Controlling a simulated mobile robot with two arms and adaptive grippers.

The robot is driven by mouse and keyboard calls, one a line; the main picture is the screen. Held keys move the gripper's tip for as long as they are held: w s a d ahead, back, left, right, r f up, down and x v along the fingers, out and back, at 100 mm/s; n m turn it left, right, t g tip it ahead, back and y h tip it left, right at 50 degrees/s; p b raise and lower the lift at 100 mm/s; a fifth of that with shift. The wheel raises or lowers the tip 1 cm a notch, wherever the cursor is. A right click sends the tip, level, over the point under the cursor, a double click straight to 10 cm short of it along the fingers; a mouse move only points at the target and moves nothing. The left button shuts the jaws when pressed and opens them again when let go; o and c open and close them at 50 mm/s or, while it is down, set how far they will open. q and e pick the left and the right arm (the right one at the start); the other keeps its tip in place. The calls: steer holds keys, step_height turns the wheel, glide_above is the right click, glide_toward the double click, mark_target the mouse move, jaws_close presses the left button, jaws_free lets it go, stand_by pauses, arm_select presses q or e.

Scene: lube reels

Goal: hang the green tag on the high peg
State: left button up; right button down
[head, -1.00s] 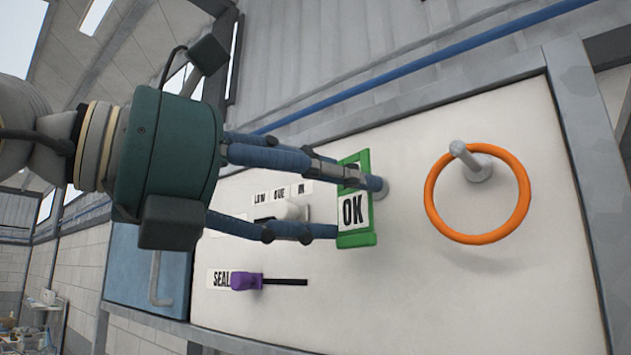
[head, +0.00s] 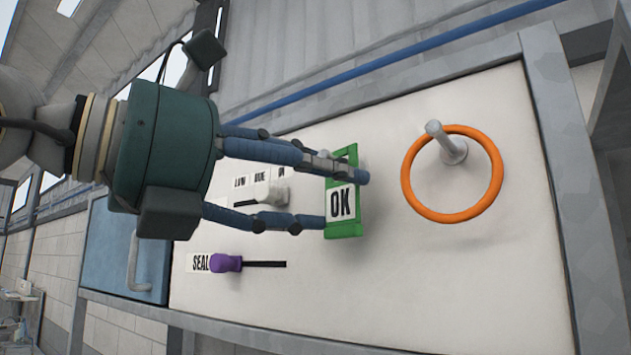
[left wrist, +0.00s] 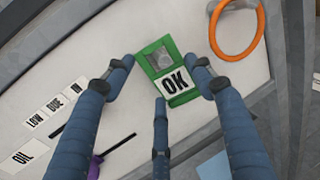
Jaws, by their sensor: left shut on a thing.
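The green tag (head: 343,228) has a white label reading OK and an open upper part. My left gripper (head: 340,198) is shut on it by its sides, in front of the white panel. The tag also shows between the fingers in the left wrist view (left wrist: 183,98). There a grey round shape shows within its upper opening. I cannot tell whether the tag is around a peg. A grey peg (head: 438,138) with an orange ring (head: 410,193) around it stands to the right. My right gripper is not in view.
On the white panel (head: 400,290), a purple handle (head: 226,263) in a dark slot sits by the SEAL label, with a white handle (head: 272,194) above it. A blue door (head: 110,250) is at left. The panel's lower right is clear.

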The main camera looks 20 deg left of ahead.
arm_select(q)
steer(key=o, duration=1)
steer(key=v, duration=1.2)
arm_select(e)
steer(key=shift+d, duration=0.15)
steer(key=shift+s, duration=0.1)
